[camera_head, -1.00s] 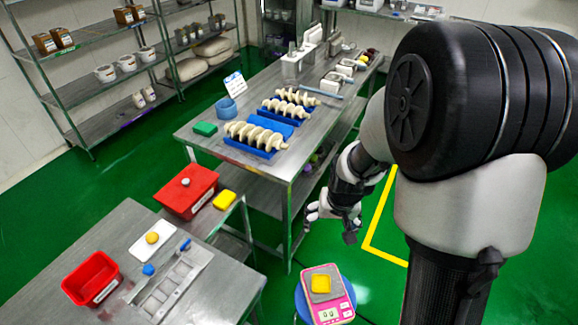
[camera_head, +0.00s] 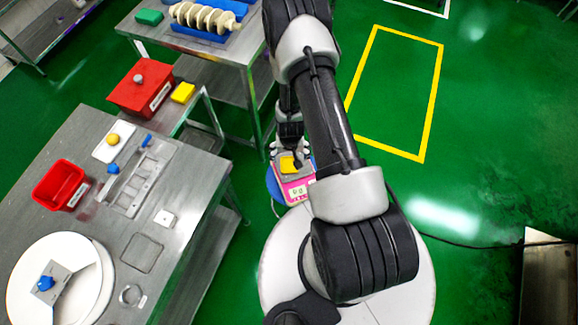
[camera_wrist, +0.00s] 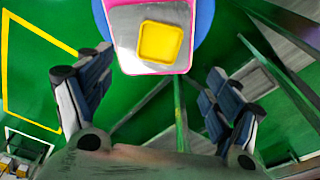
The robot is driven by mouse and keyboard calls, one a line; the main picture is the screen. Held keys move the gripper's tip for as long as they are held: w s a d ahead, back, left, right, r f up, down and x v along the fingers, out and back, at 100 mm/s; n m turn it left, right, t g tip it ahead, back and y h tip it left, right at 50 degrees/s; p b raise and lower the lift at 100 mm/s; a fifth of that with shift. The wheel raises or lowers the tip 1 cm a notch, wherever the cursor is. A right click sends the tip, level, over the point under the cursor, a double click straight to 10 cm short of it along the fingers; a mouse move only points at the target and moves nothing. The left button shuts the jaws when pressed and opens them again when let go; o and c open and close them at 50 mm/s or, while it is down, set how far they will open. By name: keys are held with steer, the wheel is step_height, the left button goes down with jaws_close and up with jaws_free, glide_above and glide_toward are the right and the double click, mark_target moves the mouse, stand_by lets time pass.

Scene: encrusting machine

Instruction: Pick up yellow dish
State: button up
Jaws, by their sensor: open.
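The yellow dish (camera_wrist: 160,42) is a small square dish with a raised rim. It lies on the metal plate of a pink scale (camera_wrist: 128,68), which stands on a blue round stool. In the head view the dish (camera_head: 289,164) shows just below my gripper (camera_head: 288,146), partly beside my arm. In the wrist view my gripper (camera_wrist: 152,88) has its two fingers spread wide, with nothing between them. The dish is beyond the fingertips, near the top of the picture, and apart from them.
A steel table (camera_head: 200,190) at the left holds a red bin (camera_head: 60,186), a white tray with a yellow round piece and a white round plate. A red lidded box (camera_head: 140,92) and a yellow block (camera_head: 183,92) sit behind.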

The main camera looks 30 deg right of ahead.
mark_target(290, 165)
steer(key=f+b, duration=0.1)
steer(key=f, duration=0.2)
steer(key=w+f+b, duration=0.1)
steer(key=f, duration=0.3)
steer(key=d+f+b, duration=0.1)
steer(key=f, duration=0.3)
steer(key=shift+w+b, duration=0.2)
steer(key=shift+b, duration=0.2)
steer(key=shift+a, duration=0.1)
steer(key=c, duration=1.1)
